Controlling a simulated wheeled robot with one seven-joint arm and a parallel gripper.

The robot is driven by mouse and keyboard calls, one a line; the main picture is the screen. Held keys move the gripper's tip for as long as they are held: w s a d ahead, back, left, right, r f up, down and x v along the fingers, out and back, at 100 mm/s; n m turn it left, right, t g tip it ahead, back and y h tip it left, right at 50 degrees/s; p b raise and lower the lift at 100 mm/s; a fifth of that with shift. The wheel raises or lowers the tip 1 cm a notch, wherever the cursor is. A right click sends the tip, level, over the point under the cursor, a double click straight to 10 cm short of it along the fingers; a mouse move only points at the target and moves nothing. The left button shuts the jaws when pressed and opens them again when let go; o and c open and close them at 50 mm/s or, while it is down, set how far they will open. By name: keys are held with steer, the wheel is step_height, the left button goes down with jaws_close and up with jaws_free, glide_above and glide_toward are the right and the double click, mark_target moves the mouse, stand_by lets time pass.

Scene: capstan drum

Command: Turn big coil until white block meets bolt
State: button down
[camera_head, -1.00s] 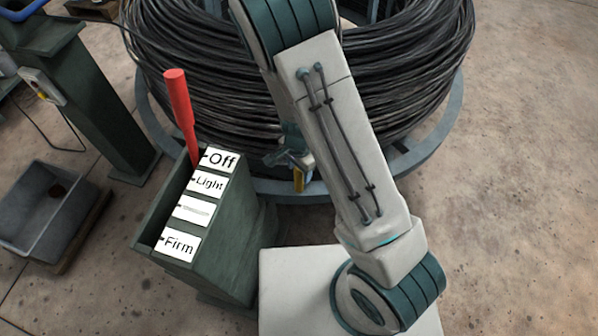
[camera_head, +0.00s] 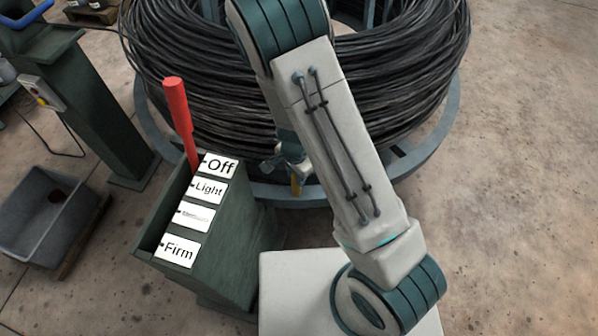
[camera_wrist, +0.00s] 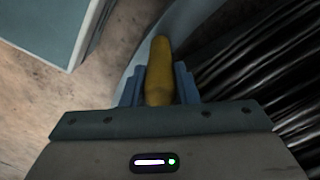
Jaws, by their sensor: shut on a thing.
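The big coil of black wire (camera_head: 195,95) sits on a grey-blue round frame (camera_head: 440,140) in the head view. My gripper (camera_head: 293,178) is at the frame's near rim, below the coil. In the wrist view my gripper (camera_wrist: 160,90) is shut on a yellow peg (camera_wrist: 160,65), which stands between the two blue fingers beside the grey rim. The peg's yellow tip also shows in the head view (camera_head: 295,187). I can make out neither the white block nor the bolt in these frames. My arm covers part of the coil.
A green lever box (camera_head: 235,235) with a red lever (camera_head: 178,110) stands at the left; the lever is beside the "Off" label. A green post (camera_head: 95,110) and a grey bin (camera_head: 40,215) are further left. The floor at the right is clear.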

steer(key=shift+a+r, duration=0.1)
steer(key=shift+a, duration=0.55)
steer(key=c, duration=1.1)
jaws_free()
steer(key=shift+a, duration=0.2)
steer(key=shift+d, duration=0.3)
step_height(320, 180, up, 14)
steer(key=p, duration=0.5)
steer(key=s+d+r+n+t+p, duration=0.1)
steer(key=s+d+r+n+p, duration=0.2)
steer(key=r, duration=0.7)
steer(key=s+d+r+n+t+p, duration=0.1)
steer(key=s+d+r, duration=0.4)
steer(key=r, duration=0.5)
steer(key=s+d+r+n+p, duration=0.4)
steer(key=d+r+n, duration=0.1)
steer(key=r, duration=0.5)
steer(key=shift+d+r+n+t+p, duration=0.25)
steer(key=shift+n+t+p, duration=0.15)
steer(key=shift+n, duration=0.2)
